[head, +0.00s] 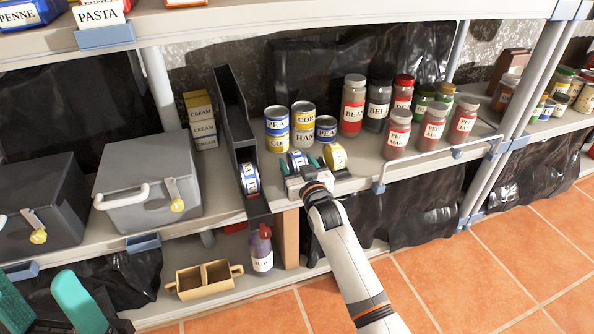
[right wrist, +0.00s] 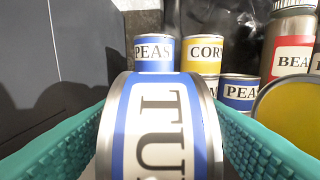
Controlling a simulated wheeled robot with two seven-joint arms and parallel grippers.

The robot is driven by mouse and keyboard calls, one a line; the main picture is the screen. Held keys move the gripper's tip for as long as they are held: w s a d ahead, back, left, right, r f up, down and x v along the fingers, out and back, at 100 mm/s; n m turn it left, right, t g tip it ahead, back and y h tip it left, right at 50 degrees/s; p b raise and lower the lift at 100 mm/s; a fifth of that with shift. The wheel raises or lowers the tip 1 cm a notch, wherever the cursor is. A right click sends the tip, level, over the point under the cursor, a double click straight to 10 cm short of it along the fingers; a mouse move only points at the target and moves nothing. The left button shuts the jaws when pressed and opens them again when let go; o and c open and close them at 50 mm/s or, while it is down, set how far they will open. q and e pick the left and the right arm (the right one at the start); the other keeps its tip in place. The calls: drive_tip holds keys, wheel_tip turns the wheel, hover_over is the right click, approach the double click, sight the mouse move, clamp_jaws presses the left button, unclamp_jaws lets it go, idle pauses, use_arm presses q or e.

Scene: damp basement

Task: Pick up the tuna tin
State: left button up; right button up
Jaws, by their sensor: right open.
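The tuna tin (right wrist: 155,125), lying on its side with a blue-and-white label reading "TU", fills the middle of the right wrist view. In the head view the tin (head: 297,158) is on the middle shelf, partly hidden by my right gripper (head: 308,168). That gripper is open, with its green fingers on either side of the tin; I cannot tell whether they touch it. My left gripper (head: 38,285) is at the lower left of the head view, open and empty, away from the tin.
A yellow-labelled tin (head: 335,156) lies close right of the tuna tin. Stacked peas and corn cans (head: 303,115) and several jars (head: 353,100) stand behind. A black dispenser (head: 232,120) holding a similar blue-labelled tin (head: 250,178) is on the left. A wire rail (head: 430,155) edges the shelf at right.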

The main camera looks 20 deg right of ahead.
drive_tip(key=shift+w, duration=0.2)
drive_tip(key=c, duration=1.1)
drive_tip(key=shift+c, duration=0.3)
drive_tip(key=shift+r, duration=0.15)
